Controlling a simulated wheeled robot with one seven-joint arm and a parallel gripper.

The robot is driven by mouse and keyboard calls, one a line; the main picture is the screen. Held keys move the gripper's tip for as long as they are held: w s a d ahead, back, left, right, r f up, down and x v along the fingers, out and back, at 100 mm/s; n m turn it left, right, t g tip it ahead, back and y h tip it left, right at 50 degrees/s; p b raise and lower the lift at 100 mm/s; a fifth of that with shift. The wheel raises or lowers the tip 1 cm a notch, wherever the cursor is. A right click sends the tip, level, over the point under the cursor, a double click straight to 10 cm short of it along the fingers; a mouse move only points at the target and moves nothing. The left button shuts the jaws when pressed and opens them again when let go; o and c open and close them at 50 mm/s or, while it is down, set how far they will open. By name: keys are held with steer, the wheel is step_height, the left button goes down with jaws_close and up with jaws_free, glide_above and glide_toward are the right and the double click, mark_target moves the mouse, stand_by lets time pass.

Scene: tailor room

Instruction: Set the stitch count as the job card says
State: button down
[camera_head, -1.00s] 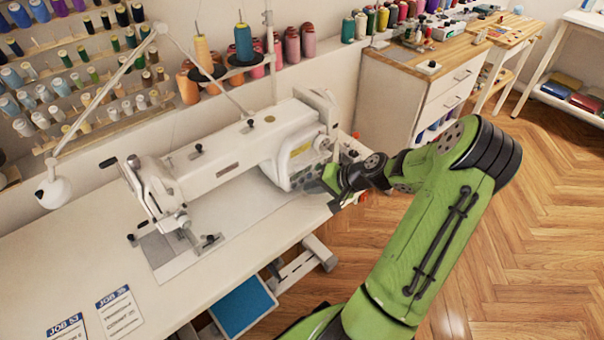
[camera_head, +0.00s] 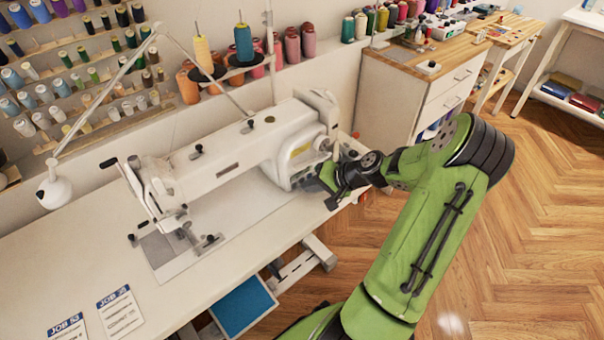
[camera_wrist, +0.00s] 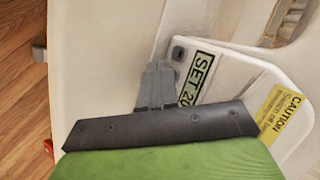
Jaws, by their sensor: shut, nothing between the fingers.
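The white sewing machine (camera_head: 235,155) stands on the white table, its right end facing my gripper (camera_head: 316,181). In the wrist view my gripper (camera_wrist: 160,72) is shut and empty, its tips in front of the machine's white control panel (camera_wrist: 225,62). A display (camera_wrist: 198,76) there starts "SET 20"; the rest is hidden behind my gripper. A small dark square (camera_wrist: 178,53) sits beside the display, just right of the fingertips. I cannot tell whether the tips touch the panel. Two job cards (camera_head: 120,312) (camera_head: 68,329) lie at the table's front left; their small print is unreadable.
A yellow caution label (camera_wrist: 280,108) is on the machine's side. A lamp (camera_head: 54,190) stands left. Thread cones (camera_head: 244,44) stand behind the machine. A drawer cabinet (camera_head: 400,100) is behind my arm. The wooden floor (camera_head: 520,230) at right is clear.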

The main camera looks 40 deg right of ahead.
steer(key=shift+w, duration=0.2)
steer(key=shift+s, duration=0.65)
steer(key=shift+s, duration=0.1)
steer(key=s, duration=0.6)
steer(key=shift+d, duration=0.1)
steer(key=shift+w, duration=0.1)
stand_by(0.5)
